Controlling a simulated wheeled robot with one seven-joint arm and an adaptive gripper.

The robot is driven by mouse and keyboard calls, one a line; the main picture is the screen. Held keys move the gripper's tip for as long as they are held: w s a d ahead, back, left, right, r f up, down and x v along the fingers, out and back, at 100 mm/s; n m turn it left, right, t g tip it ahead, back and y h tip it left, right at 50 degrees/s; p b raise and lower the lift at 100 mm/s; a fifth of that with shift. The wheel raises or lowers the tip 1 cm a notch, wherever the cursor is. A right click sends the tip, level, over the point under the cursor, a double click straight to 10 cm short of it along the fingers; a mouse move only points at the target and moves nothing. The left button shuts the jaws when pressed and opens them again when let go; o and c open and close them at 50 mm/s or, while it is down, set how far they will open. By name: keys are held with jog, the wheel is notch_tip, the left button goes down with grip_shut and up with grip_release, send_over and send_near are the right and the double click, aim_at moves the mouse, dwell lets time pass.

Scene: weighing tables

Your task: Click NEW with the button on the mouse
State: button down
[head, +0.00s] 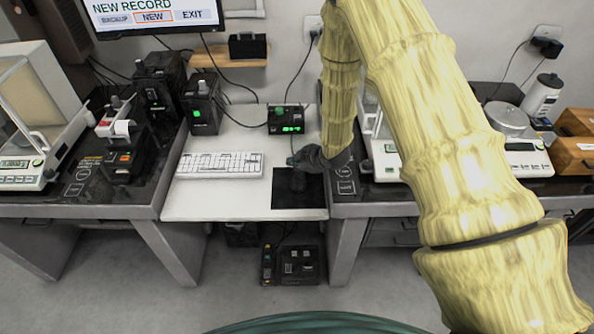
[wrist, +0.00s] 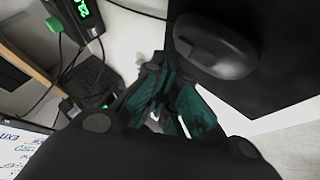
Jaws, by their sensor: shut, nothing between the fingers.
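The black mouse (head: 298,181) lies on a dark mouse pad (head: 285,199) at the right of the white desk. In the wrist view the mouse (wrist: 214,47) is at the upper right on the pad (wrist: 281,76). My gripper (head: 305,159) is shut and empty, close to the mouse at its far side. In the wrist view its teal fingers (wrist: 170,100) are beside the mouse, with a visible gap in the picture; contact is not seen. The monitor (head: 152,16) shows NEW RECORD above several buttons, with NEW (head: 154,16) outlined in orange.
A white keyboard (head: 219,165) lies left of the pad. A black box with a green display (head: 286,120) stands behind the gripper. Balances (head: 27,120) and other devices fill the side tables. The front strip of the white desk (head: 215,204) is clear.

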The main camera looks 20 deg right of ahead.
aim_at(296, 172)
jog(key=shift+r+p, duration=1.35)
jog(key=shift+r, duration=1.1)
